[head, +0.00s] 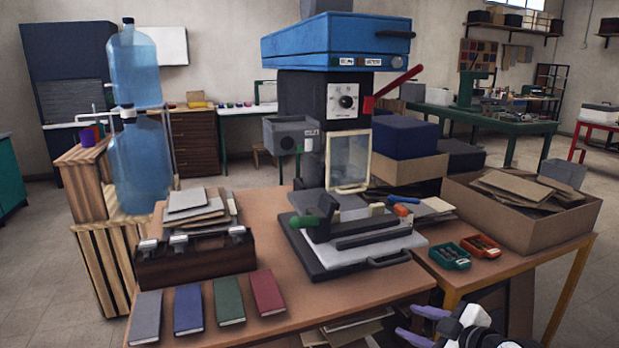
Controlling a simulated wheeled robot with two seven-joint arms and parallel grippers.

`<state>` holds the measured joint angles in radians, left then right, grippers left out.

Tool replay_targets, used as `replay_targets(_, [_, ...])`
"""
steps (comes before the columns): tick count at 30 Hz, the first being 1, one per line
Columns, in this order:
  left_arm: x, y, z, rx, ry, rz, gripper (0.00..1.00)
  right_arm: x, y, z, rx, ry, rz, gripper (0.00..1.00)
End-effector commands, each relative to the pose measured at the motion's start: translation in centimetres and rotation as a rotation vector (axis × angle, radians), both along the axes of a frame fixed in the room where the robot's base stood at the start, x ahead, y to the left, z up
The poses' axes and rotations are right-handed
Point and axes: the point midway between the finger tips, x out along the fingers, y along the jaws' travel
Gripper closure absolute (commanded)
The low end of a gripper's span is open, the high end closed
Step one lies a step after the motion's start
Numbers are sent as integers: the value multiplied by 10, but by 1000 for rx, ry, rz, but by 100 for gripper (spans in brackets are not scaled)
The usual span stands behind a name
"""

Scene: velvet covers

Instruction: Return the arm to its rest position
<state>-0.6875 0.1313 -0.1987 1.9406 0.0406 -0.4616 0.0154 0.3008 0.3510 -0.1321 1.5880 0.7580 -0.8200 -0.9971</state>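My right gripper (408,321) is at the bottom edge of the head view, right of centre. Its two purple fingers point left and stand apart, with nothing seen between them. It is in front of the wooden table (350,300), near the table's front right corner. Part of my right arm shows beside it at the bottom edge. My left gripper and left arm are not in view.
Grey, blue, green and red covers (267,292) lie in a row at the table's front left. A black press (348,248) stands mid-table. A cardboard box (525,225) and two small trays (451,257) are on the right. Boards (355,325) lie below the table.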

Motion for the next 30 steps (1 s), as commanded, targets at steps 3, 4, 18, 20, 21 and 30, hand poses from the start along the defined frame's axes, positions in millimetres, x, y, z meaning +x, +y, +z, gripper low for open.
replay_targets(3, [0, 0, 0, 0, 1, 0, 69, -62, 17, -79, 80, 129, -102, 61])
replay_targets(4, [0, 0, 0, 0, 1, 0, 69, -78, 21, -95, 101, 156, -132, 61])
replay_targets(18, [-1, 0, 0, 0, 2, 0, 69, -315, 60, -207, 395, 442, -524, 61])
replay_targets(20, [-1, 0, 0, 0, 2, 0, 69, -327, 62, -208, 412, 454, -545, 61])
replay_targets(21, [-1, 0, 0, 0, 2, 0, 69, -332, 62, -208, 419, 457, -554, 61])
replay_targets(30, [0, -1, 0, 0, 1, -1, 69, -337, 63, -209, 427, 462, -565, 61])
